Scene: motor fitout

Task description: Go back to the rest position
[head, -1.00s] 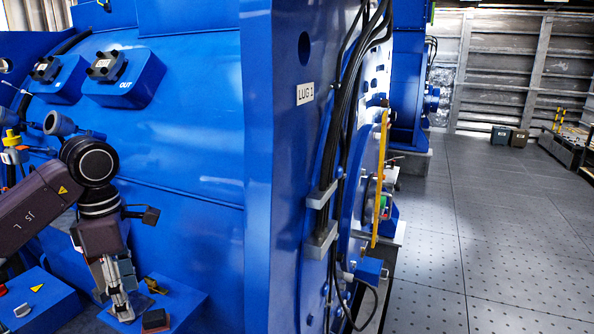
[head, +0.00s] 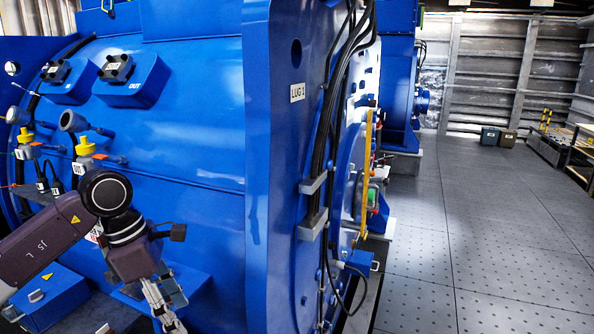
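My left gripper (head: 165,305) hangs from the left arm at the lower left of the head view, in front of the large blue motor housing (head: 180,140). Its fingers point down towards the bottom edge of the view. They look close together, but the tips are small and I cannot tell whether they are open or shut. I see nothing clearly held. My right gripper is out of view.
Yellow-capped fittings (head: 85,146) stick out of the housing. Black cables (head: 330,120) run down the LUG 1 plate. The grey floor (head: 490,230) at the right is open.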

